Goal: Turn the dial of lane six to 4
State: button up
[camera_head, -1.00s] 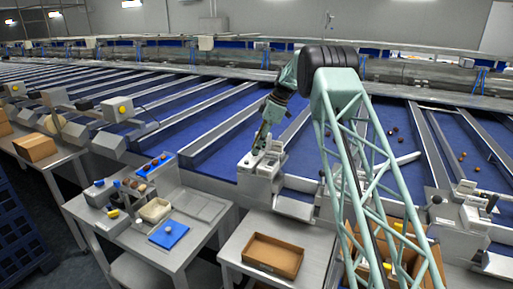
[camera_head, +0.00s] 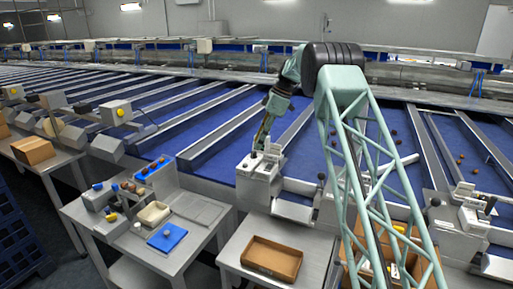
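My gripper (camera_head: 262,143) points down at the top of a grey control box (camera_head: 257,186) at the end of a blue lane, in the middle of the view. The gripper is small here, and I cannot tell whether its fingers are open or shut. Small dark knobs show on the box top near the fingertips, but no dial marks or lane numbers are readable. I cannot tell whether the gripper touches a knob. A similar box (camera_head: 460,222) with a dark knob stands to the right, partly beside my arm's lattice link.
A metal table (camera_head: 200,212) at left holds blue trays (camera_head: 167,237), a beige tray (camera_head: 153,214) and small items. Blue lanes with metal dividers run behind. Dates lie on the right lanes.

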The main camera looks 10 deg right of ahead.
jog(key=v, duration=0.7)
dwell(0.4)
jog(key=s+a+r+m+h+b, duration=0.1)
jog(key=s+a+r+m+b, duration=0.2)
jog(key=s+r, duration=1.2)
jog(key=s+a+r+m+t+h, duration=0.1)
jog(key=s+r+m, duration=0.2)
jog(key=s, duration=0.7)
jog(key=s+a+r+m, duration=0.2)
jog(key=s, duration=0.9)
jog(key=s+f+m+t+h+b, duration=0.15)
jog(key=s+m, duration=0.25)
jog(key=s, duration=1.8)
jog(key=s+f+m, duration=0.1)
jog(key=s+f, duration=0.4)
jog(key=s, duration=0.5)
jog(key=s+f+m, duration=0.2)
jog(key=s+f, duration=0.4)
jog(key=s, duration=0.4)
jog(key=shift+s+d+m+h+b, duration=0.25)
jog(key=shift+m+h+b, duration=0.1)
jog(key=shift+h, duration=0.1)
